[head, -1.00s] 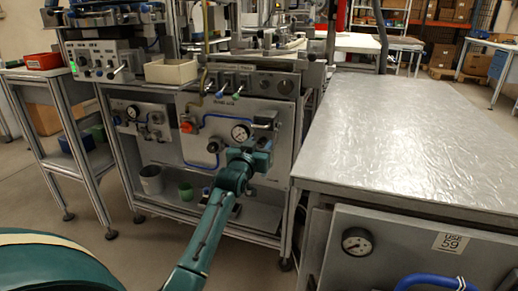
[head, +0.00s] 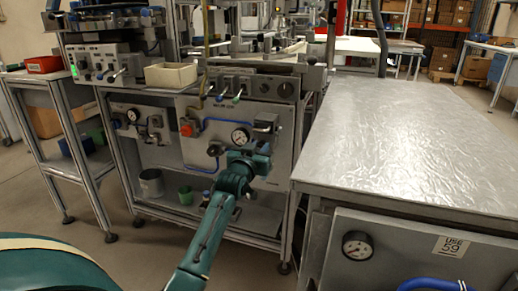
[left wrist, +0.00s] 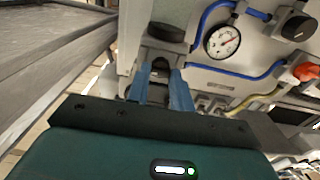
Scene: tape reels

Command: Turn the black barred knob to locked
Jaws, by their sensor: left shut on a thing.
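A black knob (head: 265,123) sits on the grey panel, to the right of a round white gauge (head: 240,136). In the left wrist view, which is upside down, a dark knob (left wrist: 165,32) stands just beyond my left fingertips. My left gripper (head: 262,147) is at the panel just below the knob. In the left wrist view its blue fingers (left wrist: 162,75) are closed around a grey-black part, apparently the knob's bar. The fingers partly hide the contact, and the bar's angle is hard to read. My right gripper is not in view.
Another black knob (head: 216,148) and an orange-red knob (head: 187,130) are on the same panel, with blue tubing between. Small levers and dials line the top. A large metal-topped table (head: 410,130) stands close on the right.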

